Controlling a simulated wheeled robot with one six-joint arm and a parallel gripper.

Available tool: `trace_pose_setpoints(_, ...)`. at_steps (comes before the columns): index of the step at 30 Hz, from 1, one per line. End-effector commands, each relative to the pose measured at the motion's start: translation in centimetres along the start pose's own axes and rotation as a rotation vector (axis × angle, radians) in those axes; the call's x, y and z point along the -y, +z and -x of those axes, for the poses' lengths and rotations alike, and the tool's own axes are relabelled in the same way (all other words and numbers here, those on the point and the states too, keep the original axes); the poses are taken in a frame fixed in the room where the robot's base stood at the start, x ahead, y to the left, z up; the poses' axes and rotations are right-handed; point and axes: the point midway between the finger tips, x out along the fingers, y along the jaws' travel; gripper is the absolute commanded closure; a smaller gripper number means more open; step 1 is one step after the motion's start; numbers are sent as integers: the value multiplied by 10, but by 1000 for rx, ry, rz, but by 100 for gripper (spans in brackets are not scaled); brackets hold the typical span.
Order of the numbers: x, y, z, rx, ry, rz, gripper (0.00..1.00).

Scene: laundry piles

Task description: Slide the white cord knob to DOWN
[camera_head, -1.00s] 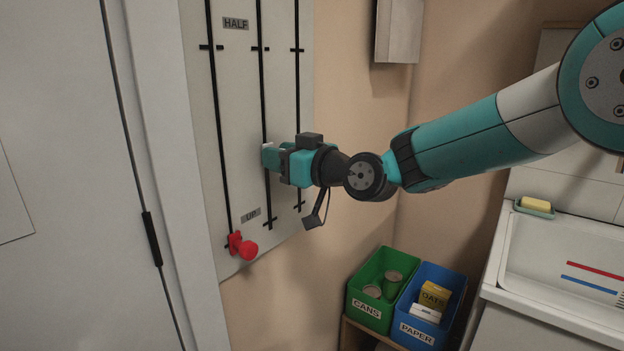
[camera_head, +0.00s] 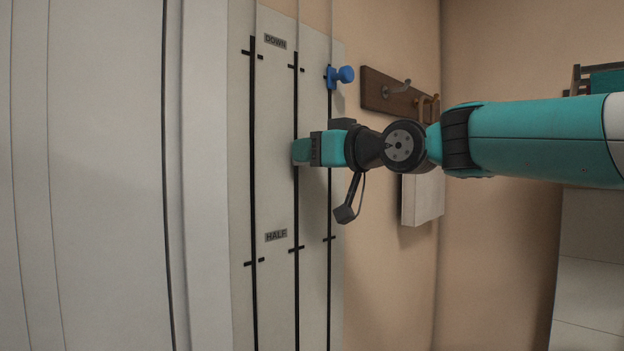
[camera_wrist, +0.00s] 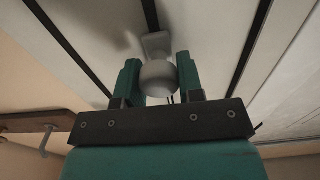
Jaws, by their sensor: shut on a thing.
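The white cord knob (camera_wrist: 158,78) sits between my gripper's two teal fingers in the wrist view, with its white base against the board. My gripper (camera_head: 303,152) is shut on it at the middle slot (camera_head: 296,205) of the white board (camera_head: 270,190). In the head view the fingers hide the knob. It stands on the middle track between the HALF label (camera_head: 276,235) and the DOWN label (camera_head: 275,41), nearer to DOWN. The DOWN tick mark lies above my gripper.
A blue knob (camera_head: 345,75) sits near the top of the right slot, above my gripper. A wooden hook rail (camera_head: 385,95) and a pale box (camera_head: 423,198) are on the wall to the right. The middle slot above my gripper is clear.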

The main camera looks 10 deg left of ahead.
Motion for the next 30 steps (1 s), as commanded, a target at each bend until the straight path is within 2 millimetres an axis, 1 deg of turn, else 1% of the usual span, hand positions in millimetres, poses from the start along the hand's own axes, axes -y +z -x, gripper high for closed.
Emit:
trace_pose_setpoints(1,0,-34,1,-10,1,5,100)
trace_pose_setpoints(3,0,-57,1,-11,2,4,100)
trace_pose_setpoints(4,-1,-55,1,-10,3,3,100)
trace_pose_setpoints(5,-1,-47,1,-11,4,3,100)
trace_pose_setpoints(6,-1,-46,2,-13,5,4,97)
trace_pose_setpoints(11,0,-44,1,-9,3,3,60)
trace_pose_setpoints(12,0,-44,1,-8,2,3,51)
trace_pose_setpoints(13,0,-43,1,-7,2,3,44)
trace_pose_setpoints(14,0,-43,1,-7,2,2,41)
trace_pose_setpoints(27,1,-41,0,-3,-1,1,41)
trace_pose_setpoints(30,1,-37,0,-2,-1,1,41)
